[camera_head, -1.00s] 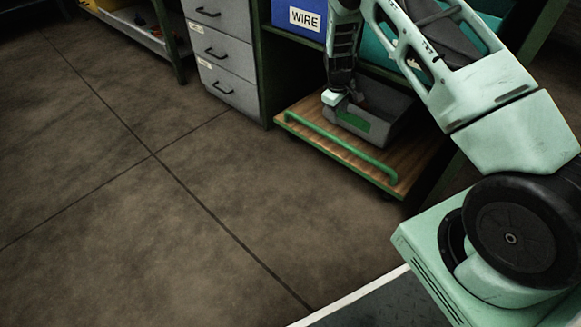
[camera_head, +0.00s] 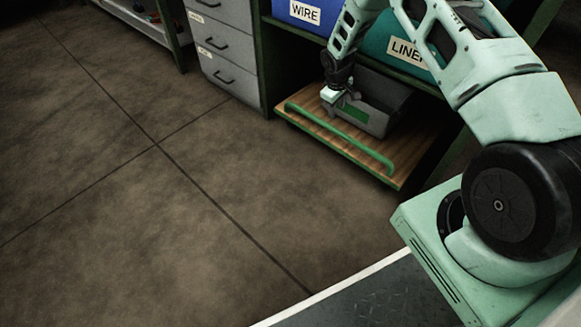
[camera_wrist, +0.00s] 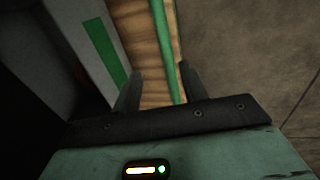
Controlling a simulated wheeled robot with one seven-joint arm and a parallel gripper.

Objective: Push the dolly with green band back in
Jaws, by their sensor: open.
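The wooden dolly (camera_head: 318,117) with a green handle bar (camera_head: 345,142) juts out from under the bench at the upper right. A grey bin with a green band (camera_head: 352,113) stands on it. My gripper (camera_head: 328,97) is above the dolly, at the bin's left front. In the wrist view, my open gripper (camera_wrist: 160,85) has its fingers on either side of the green bar (camera_wrist: 167,45) and a strip of wood (camera_wrist: 140,50). The bin's green band (camera_wrist: 105,53) is left of the fingers. I cannot tell whether the fingers touch the bar.
A grey drawer unit (camera_head: 224,50) stands left of the dolly. A blue WIRE bin (camera_head: 305,14) and a teal bin (camera_head: 400,47) sit on the shelf above. Open floor (camera_head: 180,200) lies in front and left.

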